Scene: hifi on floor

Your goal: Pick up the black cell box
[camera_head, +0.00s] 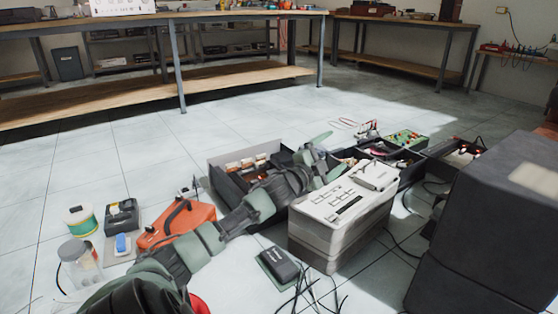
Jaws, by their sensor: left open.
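An open black box (222,181) with cell-like pieces inside stands on the floor at the middle. It looks like the black cell box. My left arm comes in from the lower left and crosses in front of it, hiding much of its front and right side. My left gripper (331,153) is open, with its green fingers spread just right of the box, above and behind the beige device. I cannot tell whether it touches anything. My right gripper is not in view.
A beige hi-fi device (336,226) stands close right of the box. An orange case (177,224), a jar (79,262) and a small black item (279,264) with cables lie nearby. Dark cabinets (486,219) block the right. Open floor lies behind, before the workbench (230,81).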

